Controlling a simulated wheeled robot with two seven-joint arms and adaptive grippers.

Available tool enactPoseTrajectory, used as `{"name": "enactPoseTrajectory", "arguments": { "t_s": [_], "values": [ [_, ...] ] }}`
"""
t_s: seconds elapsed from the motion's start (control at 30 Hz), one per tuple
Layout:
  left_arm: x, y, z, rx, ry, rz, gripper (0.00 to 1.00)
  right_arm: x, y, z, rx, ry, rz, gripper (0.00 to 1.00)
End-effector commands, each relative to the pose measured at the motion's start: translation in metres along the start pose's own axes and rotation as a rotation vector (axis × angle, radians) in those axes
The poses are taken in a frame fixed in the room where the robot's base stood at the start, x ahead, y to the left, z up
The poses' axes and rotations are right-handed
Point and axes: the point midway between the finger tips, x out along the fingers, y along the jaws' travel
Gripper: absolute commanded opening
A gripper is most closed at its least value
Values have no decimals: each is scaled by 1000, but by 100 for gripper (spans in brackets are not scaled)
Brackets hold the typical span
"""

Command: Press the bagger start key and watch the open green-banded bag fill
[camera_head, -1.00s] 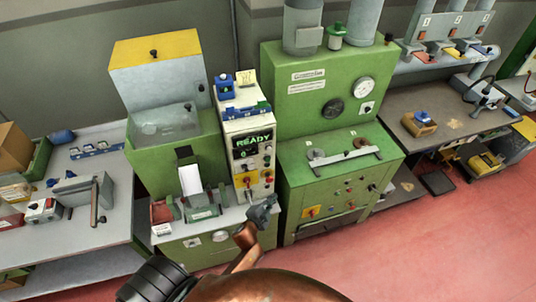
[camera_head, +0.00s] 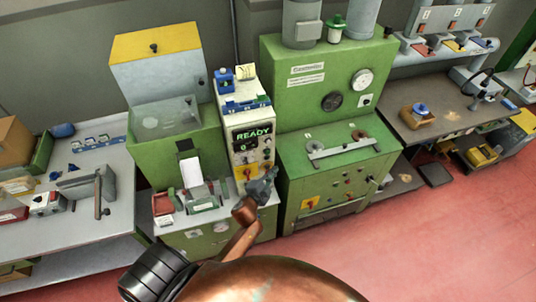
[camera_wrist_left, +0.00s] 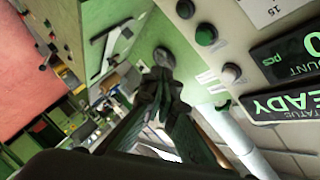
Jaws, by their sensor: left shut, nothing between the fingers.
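The bagger's control panel (camera_head: 247,155) is a pale upright box with a display (camera_head: 252,134) that reads READY. In the left wrist view the display (camera_wrist_left: 286,103) lies at the right, with a count of 0 above it. A green round button (camera_wrist_left: 206,36) and a white one (camera_wrist_left: 231,73) sit beside it; I cannot tell which is the start key. My left gripper (camera_head: 266,182) is shut and empty in front of the panel's lower part. In the left wrist view its fingertips (camera_wrist_left: 160,76) overlap a round grey knob (camera_wrist_left: 163,57); contact is unclear. I cannot make out the green-banded bag clearly.
A green machine (camera_head: 330,90) with gauges stands right of the panel. A yellow-topped hopper (camera_head: 155,65) stands left, above a white chute (camera_head: 190,170). A grey workbench (camera_head: 85,215) is at the far left. The red floor (camera_head: 400,240) at right is clear.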

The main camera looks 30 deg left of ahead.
Motion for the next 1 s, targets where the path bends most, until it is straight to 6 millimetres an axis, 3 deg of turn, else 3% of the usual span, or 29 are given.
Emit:
{"name": "enactPoseTrajectory", "arguments": {
  "t_s": [0.4,1.0],
  "values": [
    [38,-28,27,3,1,-1,0,5,-5,-1,2,1,-4,28],
    [45,-34,33,1,0,-1,0,6,-4,-1,1,1,-4,28]
  ]
}}
